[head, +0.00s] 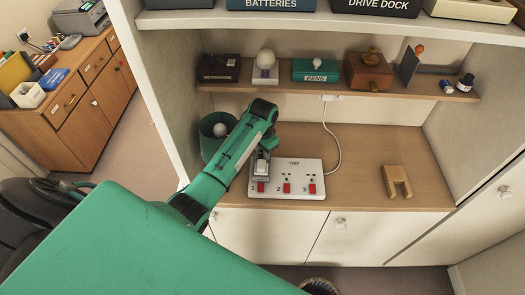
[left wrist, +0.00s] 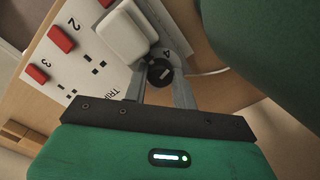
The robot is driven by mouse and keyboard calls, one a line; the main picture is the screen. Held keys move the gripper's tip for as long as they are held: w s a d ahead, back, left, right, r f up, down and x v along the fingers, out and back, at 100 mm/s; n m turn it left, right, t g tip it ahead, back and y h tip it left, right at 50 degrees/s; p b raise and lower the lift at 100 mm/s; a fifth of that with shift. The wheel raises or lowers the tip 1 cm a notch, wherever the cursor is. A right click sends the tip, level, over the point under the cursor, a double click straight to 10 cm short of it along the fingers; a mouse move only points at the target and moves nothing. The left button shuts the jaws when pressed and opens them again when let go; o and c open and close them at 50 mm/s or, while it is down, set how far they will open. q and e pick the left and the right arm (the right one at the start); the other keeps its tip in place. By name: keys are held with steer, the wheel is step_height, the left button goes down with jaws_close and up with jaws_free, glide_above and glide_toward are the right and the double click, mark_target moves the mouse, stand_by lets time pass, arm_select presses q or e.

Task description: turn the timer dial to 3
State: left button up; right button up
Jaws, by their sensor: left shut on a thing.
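A white timer (head: 261,168) sits at the socket marked 1, the left end of the white power strip (head: 312,167); the strip carries red switches marked 1, 2 and 3. In the left wrist view the timer (left wrist: 122,35) is a rounded white block, and the black dial (left wrist: 160,72) with a small pale mark is between my fingers. My left gripper (head: 264,150) is shut on the dial, reaching down from above. A figure that looks like 4 shows beside the dial. The rest of the scale is hidden or too small to read. My right gripper is not in view.
A wooden notched block (head: 397,181) lies on the desk at the right. A dark green bin (head: 210,143) stands left of my forearm. A loaded shelf (head: 335,86) hangs above the desk. A white cord (head: 335,140) runs behind the strip. The desk between strip and block is clear.

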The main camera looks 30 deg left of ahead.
arm_select(q)
steer(key=shift+m, duration=0.4)
steer(key=o, duration=1)
step_height(320, 180, up, 7)
steer(key=b, duration=0.3)
step_height(320, 180, up, 7)
steer(key=p, duration=0.3)
steer(key=shift+f, duration=0.15)
steer(key=shift+d, duration=0.1)
